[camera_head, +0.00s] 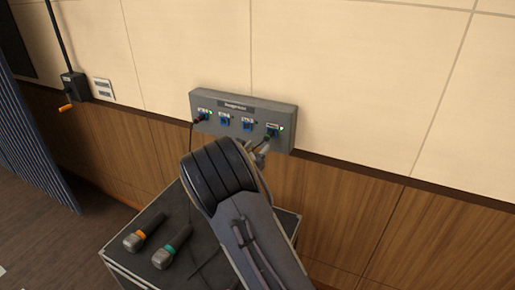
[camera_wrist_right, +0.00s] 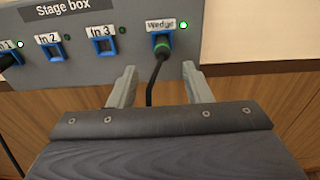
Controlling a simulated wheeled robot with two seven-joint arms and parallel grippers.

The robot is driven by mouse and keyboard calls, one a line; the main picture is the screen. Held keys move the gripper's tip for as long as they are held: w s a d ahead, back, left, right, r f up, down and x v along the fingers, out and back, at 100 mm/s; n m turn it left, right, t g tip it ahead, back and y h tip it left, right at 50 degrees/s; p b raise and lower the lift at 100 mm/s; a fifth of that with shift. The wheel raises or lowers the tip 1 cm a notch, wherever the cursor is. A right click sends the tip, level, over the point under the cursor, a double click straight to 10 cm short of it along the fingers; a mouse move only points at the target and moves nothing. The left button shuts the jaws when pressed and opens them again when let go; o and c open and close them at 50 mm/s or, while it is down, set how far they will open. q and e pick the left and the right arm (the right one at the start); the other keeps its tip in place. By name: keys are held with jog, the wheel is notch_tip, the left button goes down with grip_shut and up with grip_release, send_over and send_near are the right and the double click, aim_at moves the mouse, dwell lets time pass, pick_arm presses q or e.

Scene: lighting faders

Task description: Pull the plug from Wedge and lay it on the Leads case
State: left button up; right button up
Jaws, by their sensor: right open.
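The grey stage box (camera_head: 243,104) is fixed to the wall. A black plug with a green ring (camera_wrist_right: 162,52) sits in the Wedge socket at the box's right end, its light green. Its dark cable (camera_wrist_right: 150,90) hangs down. My right gripper (camera_head: 261,147) is open just below and in front of this plug. In the right wrist view its fingertips (camera_wrist_right: 160,76) are on either side of the plug's lower end, apart from it. A black case (camera_head: 177,207), perhaps the Leads case, stands below the box, partly hidden by my right arm; no label is readable. My left gripper is not in view.
Two microphones, one orange-ringed (camera_head: 144,232) and one teal-ringed (camera_head: 172,247), lie on the case. Another plug (camera_head: 201,118) is in socket In 1; In 2 and In 3 are empty. A crank box (camera_head: 74,86) is on the wall at the left.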

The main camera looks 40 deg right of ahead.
aim_at(266, 139)
jog(key=shift+b+x, duration=0.55)
jog(key=shift+x, duration=3.8)
jog(key=shift+s, duration=0.15)
jog(key=shift+c, duration=0.3)
grip_shut()
jog(key=shift+v, duration=2.3)
jog(key=shift+f, duration=0.2)
